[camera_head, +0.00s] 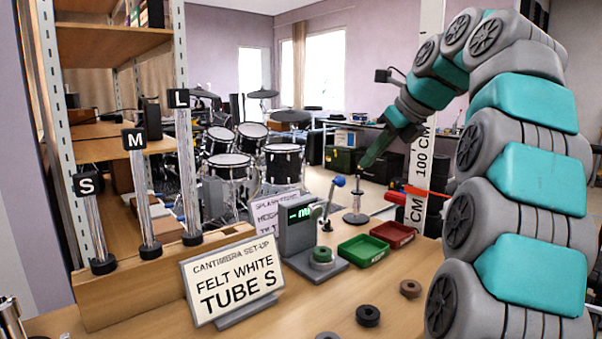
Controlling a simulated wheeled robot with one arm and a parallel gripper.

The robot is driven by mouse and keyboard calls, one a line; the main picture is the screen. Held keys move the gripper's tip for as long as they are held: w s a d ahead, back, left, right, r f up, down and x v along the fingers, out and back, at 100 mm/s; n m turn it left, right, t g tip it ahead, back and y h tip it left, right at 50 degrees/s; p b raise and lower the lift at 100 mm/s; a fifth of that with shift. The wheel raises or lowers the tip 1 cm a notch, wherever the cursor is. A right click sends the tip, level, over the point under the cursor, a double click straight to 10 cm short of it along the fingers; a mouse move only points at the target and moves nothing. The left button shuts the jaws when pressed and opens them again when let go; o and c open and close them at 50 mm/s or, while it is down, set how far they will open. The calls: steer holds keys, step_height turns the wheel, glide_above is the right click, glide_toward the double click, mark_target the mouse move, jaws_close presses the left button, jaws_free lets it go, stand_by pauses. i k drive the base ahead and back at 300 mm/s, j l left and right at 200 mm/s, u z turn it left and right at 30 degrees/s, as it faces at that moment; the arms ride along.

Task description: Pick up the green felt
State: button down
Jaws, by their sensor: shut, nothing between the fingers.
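A small green ring, which looks like the green felt (322,254), sits on the flat plate of a grey scale (298,228) with a lit display. The ring lies flat, and its lower part looks greyer. My gripper (366,162) is shut and empty. It points down and to the left in the air, above and to the right of the scale, well apart from the ring. The fingertips are small and dark in this view.
A green tray (362,251) and a red tray (394,234) stand right of the scale. A black ring (368,316) and a brown ring (410,289) lie in front. A sign (234,281) and labelled clear tubes (140,200) stand left. A small metal stand (355,217) rises behind the trays.

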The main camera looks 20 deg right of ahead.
mark_target(321, 253)
steer(key=k+l, duration=0.25)
steer(key=k, duration=0.2)
steer(key=k+l, duration=0.25)
steer(key=k, duration=0.25)
